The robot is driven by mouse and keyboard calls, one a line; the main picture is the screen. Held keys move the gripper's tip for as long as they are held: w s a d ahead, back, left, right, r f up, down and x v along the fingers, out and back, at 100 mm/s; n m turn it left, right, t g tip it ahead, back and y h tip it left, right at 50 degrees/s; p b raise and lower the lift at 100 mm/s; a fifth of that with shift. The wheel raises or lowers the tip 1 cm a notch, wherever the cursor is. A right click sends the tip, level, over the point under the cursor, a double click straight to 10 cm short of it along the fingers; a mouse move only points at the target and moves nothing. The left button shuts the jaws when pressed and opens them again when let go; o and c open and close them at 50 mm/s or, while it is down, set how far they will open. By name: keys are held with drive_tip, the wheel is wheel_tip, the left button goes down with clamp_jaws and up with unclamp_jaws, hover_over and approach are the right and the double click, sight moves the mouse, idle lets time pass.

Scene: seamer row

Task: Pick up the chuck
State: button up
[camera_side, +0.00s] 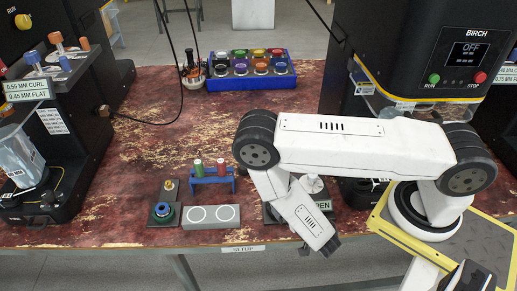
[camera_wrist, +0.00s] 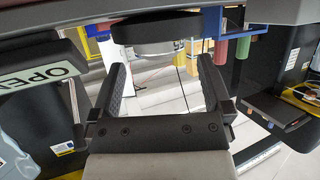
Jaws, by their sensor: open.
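My gripper (camera_side: 320,246) points down at the front of the table, by the green-white OPEN sign. In the wrist view, my gripper (camera_wrist: 160,66) is open, its two dark fingers wide apart with nothing clamped. A round silver piece, probably the chuck (camera_wrist: 155,49), shows between and beyond the fingertips, against a black round base (camera_wrist: 155,27). The wrist picture appears upside down. I see no contact between fingers and piece. In the side view my arm covers much of this spot; a pale silver top (camera_side: 312,184) shows behind it.
A blue rack (camera_side: 211,174) with green and red tubes stands left of my arm. A blue tray of colored cans (camera_side: 251,79) stands at the back. The table's middle is clear.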

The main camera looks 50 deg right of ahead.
drive_tip(key=shift+x, duration=1.3)
drive_tip(key=c, duration=1.3)
drive_tip(key=shift+r, duration=0.1)
wheel_tip(320, 180, up, 10)
